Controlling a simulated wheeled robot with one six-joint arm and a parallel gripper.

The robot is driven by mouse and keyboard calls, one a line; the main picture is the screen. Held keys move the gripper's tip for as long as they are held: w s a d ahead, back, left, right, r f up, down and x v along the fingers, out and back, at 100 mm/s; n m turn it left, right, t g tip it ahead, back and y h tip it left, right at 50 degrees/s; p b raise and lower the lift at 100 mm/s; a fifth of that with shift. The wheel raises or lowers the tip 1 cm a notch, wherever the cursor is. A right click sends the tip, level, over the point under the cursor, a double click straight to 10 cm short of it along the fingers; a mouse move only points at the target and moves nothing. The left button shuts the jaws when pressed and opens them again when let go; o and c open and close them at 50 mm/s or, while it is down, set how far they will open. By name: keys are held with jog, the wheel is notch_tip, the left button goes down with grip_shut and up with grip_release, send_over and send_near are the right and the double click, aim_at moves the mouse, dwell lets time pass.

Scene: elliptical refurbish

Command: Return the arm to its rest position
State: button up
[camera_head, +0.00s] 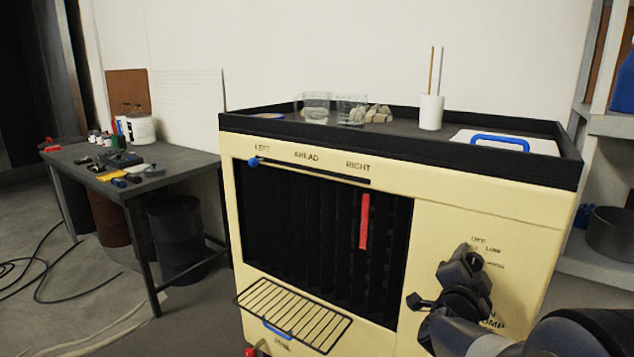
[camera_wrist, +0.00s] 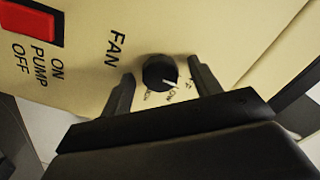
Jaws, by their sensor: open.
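My gripper (camera_head: 446,284) is at the front right of the cream cabinet (camera_head: 490,205), and my arm reaches in from the lower right. In the wrist view my gripper (camera_wrist: 160,70) is open, with one finger on each side of a black round knob (camera_wrist: 158,74) marked FAN. The fingers stand apart from the knob's sides, and nothing is held. The knob's white pointer is turned toward one of the small printed labels. In the head view my gripper and arm hide much of the control area.
A red rocker switch (camera_wrist: 32,22) marked PUMP is near the knob. A wire rack (camera_head: 290,312) sticks out low on the cabinet's front. A white cup (camera_head: 431,113) stands on top. A workbench (camera_head: 160,185) is at left, and shelves (camera_head: 608,125) are close at right.

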jog(key=shift+a+m, duration=0.1)
jog(key=shift+m, duration=0.7)
jog(key=shift+v, duration=1.05)
